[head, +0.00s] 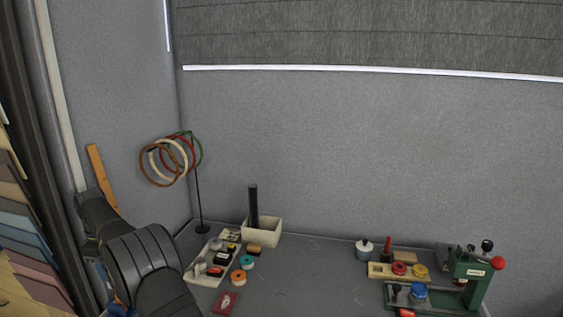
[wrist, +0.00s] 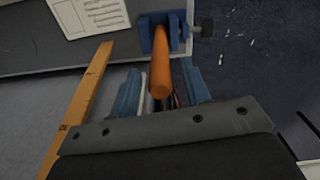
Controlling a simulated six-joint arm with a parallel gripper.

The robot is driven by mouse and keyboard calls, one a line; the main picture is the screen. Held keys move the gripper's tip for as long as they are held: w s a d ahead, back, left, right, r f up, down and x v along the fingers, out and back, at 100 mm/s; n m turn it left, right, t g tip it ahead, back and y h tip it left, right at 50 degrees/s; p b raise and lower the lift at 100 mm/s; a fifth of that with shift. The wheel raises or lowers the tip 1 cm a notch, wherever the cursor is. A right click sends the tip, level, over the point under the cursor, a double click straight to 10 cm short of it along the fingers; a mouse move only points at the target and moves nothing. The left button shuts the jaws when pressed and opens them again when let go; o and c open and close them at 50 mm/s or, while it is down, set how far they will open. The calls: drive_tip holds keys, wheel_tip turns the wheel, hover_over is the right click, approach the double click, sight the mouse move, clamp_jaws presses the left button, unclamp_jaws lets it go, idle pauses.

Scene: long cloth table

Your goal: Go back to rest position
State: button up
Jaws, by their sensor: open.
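My gripper (wrist: 162,92) shows in the wrist view with its two blue fingers apart. An orange rod (wrist: 161,65) lies between the fingers in that view. I cannot tell whether they touch it. The rod's far end meets a blue clamp (wrist: 178,32) at the table edge. In the head view my dark arm fills the lower left, and I cannot make out the fingers there.
A wooden strip (wrist: 82,105) lies left of my gripper. On the table stand a hoop stand (head: 199,200), a cream box (head: 262,231), a white tray (head: 201,281) of small items and a green press (head: 468,277). The table's middle is mostly clear.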

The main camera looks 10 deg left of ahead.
wheel_tip(320, 180, up, 4)
drive_tip(key=shift+r, duration=0.25)
drive_tip(key=w+d+m, duration=0.6)
drive_tip(key=w+d, duration=0.4)
drive_tip(key=d, duration=0.3)
drive_tip(key=w+d+m, duration=0.6)
drive_tip(key=w+d, duration=0.4)
drive_tip(key=d, duration=0.3)
drive_tip(key=d+f+m, duration=0.3)
drive_tip(key=d+m, duration=0.2)
drive_tip(key=d, duration=1.3)
drive_tip(key=d+f+m, duration=0.3)
drive_tip(key=d+m, duration=0.2)
drive_tip(key=d, duration=1.3)
drive_tip(key=shift+s+d+f+m, duration=0.25)
drive_tip(key=shift+d+f+m, duration=0.05)
